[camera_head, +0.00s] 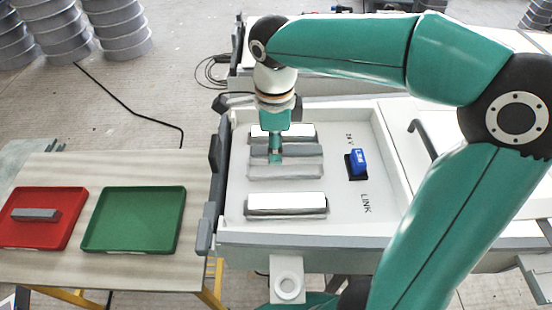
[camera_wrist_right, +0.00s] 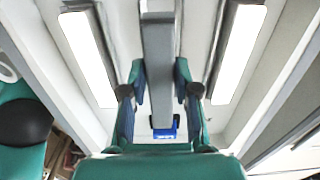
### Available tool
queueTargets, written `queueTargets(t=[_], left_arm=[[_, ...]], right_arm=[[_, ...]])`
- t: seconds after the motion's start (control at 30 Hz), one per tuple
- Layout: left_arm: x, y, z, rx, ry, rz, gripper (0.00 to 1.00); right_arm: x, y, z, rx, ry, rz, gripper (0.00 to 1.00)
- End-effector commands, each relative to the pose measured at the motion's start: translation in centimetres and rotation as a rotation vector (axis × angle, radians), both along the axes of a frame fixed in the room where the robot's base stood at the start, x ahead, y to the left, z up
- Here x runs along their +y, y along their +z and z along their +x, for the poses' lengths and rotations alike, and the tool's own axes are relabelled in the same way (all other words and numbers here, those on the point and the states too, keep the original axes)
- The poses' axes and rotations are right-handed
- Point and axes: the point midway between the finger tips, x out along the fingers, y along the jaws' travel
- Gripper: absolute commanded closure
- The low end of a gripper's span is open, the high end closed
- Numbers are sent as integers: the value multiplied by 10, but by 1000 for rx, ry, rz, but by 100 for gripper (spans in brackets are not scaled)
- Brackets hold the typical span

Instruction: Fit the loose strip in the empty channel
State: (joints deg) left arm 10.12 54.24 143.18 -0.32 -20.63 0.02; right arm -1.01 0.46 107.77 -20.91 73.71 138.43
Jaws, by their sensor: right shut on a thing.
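My right gripper (camera_head: 275,158) points down over the middle of the white mould panel (camera_head: 350,215), shut on a grey strip (camera_head: 305,151). In the right wrist view the grey strip (camera_wrist_right: 158,60) runs lengthwise between the fingers (camera_wrist_right: 160,90). It lies over the middle channel (camera_head: 285,171), roughly parallel to it. Whether it rests in the channel or hangs just above it, I cannot tell. White-topped strips sit in the far channel (camera_head: 300,129) and near channel (camera_head: 286,201), one on either side. My left gripper is not in view.
A blue switch (camera_head: 358,161) stands right of the channels. On the side table (camera_head: 140,168), a red tray (camera_head: 45,240) holds another grey strip (camera_head: 36,214); a green tray (camera_head: 135,220) is empty. A dark handle (camera_head: 423,138) is at the panel's right.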

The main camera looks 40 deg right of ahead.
Motion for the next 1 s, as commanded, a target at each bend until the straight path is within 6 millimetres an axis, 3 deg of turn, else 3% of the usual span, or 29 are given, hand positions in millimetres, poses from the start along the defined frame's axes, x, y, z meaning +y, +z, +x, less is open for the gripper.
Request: queueTargets(t=[0.23, 0.5, 0.53, 0.67, 1.0], left_arm=[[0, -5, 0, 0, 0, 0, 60], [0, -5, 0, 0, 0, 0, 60], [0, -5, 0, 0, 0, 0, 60], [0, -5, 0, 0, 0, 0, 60], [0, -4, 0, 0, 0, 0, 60]], right_arm=[[0, -34, -1, 3, 0, -1, 100], [1, -40, -1, 1, 1, 0, 100], [1, -40, -1, 2, 2, 1, 68], [1, -39, -1, 1, 2, 0, 46], [1, -38, -1, 0, 2, 0, 44]])
